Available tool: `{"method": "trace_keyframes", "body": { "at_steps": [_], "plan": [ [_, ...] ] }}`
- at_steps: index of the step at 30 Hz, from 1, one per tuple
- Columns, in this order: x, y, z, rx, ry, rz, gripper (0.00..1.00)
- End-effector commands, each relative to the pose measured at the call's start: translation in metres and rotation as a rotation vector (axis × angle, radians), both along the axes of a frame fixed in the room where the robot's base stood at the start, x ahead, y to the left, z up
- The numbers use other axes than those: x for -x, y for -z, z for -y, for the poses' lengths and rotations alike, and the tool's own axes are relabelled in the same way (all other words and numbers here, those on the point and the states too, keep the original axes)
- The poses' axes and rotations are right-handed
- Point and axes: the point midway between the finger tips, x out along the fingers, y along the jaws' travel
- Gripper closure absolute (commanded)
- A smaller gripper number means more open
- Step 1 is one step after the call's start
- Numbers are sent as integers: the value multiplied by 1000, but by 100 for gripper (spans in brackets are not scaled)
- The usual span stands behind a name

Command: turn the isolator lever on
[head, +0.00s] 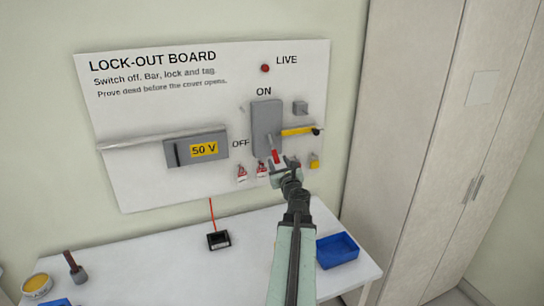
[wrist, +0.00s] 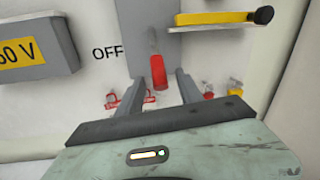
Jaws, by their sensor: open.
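The isolator is a grey upright box (head: 266,118) on the white lock-out board, with ON above it and OFF at its lower left. Its lever has a grey shaft and a red grip (head: 275,157). The lever points down, with the red grip low near the OFF level. In the wrist view the red grip (wrist: 158,72) shows between the two finger ends. My gripper (head: 283,166) is open at the lever's lower end, and its fingers (wrist: 158,88) stand left and right of the grip. I cannot tell whether either finger touches it.
A yellow bar with a black end (head: 298,131) sticks out right of the isolator. A grey 50 V box (head: 180,155) is at its left. Red tags (head: 241,173) and a yellow padlock (head: 314,161) hang below. A blue tray (head: 338,250) lies on the white bench.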

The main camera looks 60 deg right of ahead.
Motion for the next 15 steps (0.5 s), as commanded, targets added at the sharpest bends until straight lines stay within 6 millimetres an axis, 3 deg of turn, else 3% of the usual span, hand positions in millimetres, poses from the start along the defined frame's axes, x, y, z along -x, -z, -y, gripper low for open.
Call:
{"method": "trace_keyframes", "body": {
  "at_steps": [9,15],
  "plan": [
    [-43,0,41,0,-3,-1,57],
    [-47,0,43,0,-3,-1,57]
  ]
}}
